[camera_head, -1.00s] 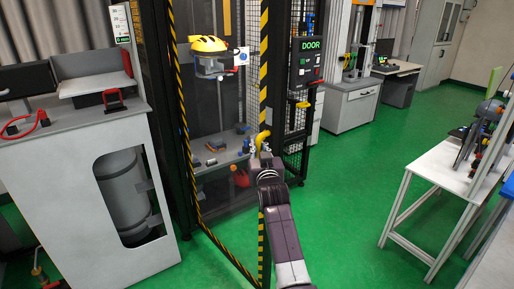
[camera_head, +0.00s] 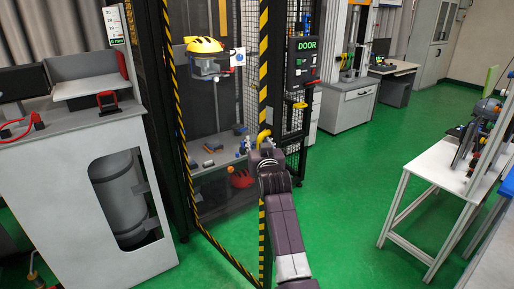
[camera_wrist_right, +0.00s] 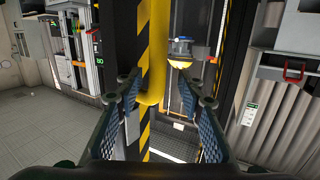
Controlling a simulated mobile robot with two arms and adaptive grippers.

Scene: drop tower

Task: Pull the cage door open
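The cage door (camera_head: 225,225) is a clear panel with a yellow-and-black striped border. It appears to stand partly open, with its bottom edge slanting out toward me. Its yellow handle (camera_head: 263,137) is on the striped free edge; the handle also shows in the right wrist view (camera_wrist_right: 152,75). My right gripper (camera_head: 265,150) is at the handle. In the right wrist view its fingers (camera_wrist_right: 165,100) are spread apart on either side of the handle, which is nearer the left finger. Contact is unclear. My left gripper is not in view.
Inside the cage hangs a yellow helmet (camera_head: 204,45) above a base with small items. A control box marked DOOR (camera_head: 303,62) is on the cage's right side. A grey cabinet (camera_head: 70,190) stands left, a white table (camera_head: 440,170) right. Green floor between is clear.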

